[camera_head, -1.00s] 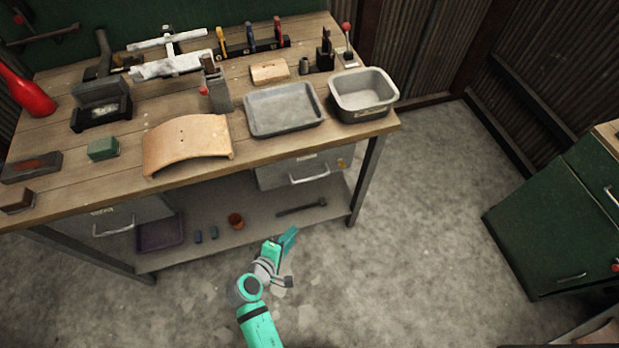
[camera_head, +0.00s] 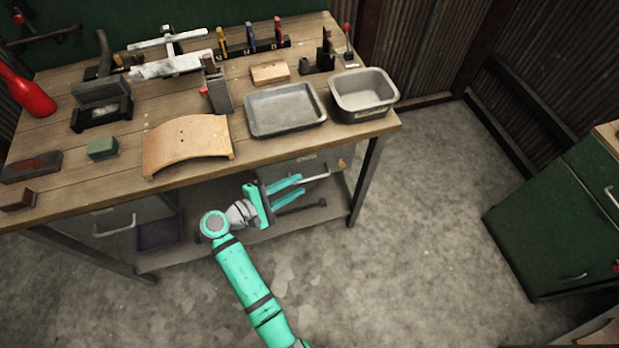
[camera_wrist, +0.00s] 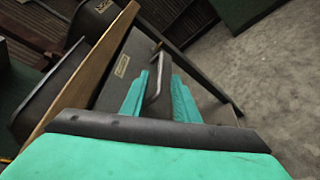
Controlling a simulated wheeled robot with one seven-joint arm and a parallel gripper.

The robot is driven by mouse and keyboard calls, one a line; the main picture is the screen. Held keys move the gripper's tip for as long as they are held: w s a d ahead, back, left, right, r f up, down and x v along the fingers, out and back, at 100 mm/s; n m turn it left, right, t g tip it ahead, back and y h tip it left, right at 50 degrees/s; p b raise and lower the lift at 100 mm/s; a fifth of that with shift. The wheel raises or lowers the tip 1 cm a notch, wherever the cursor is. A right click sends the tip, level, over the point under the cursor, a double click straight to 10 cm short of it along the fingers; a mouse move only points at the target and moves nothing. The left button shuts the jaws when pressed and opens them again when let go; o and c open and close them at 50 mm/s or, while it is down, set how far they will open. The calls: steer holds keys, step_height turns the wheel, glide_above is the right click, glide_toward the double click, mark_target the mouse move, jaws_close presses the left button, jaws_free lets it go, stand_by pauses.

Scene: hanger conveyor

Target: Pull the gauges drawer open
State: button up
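Two grey drawers hang under the workbench, each with a metal bar handle; the label on each is too small to read, so I cannot tell which is the gauges drawer. The right drawer (camera_head: 335,161) looks closed, and its handle (camera_head: 319,175) is at my fingertips. My gripper (camera_head: 302,186) is open and points at this drawer front. In the wrist view the handle (camera_wrist: 154,78) lies between the two teal fingers, with gaps beside it. A label plate (camera_wrist: 122,65) shows on the drawer front. The left drawer's handle (camera_head: 114,226) is well away from my gripper.
The wooden benchtop (camera_head: 262,160) overhangs the drawers, and a bench leg (camera_head: 366,180) stands right of the right drawer. The floor in front is clear. A green cabinet (camera_head: 560,230) stands at the right.

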mark_target(309, 179)
steer(key=shift+x, duration=3.1)
jaws_close()
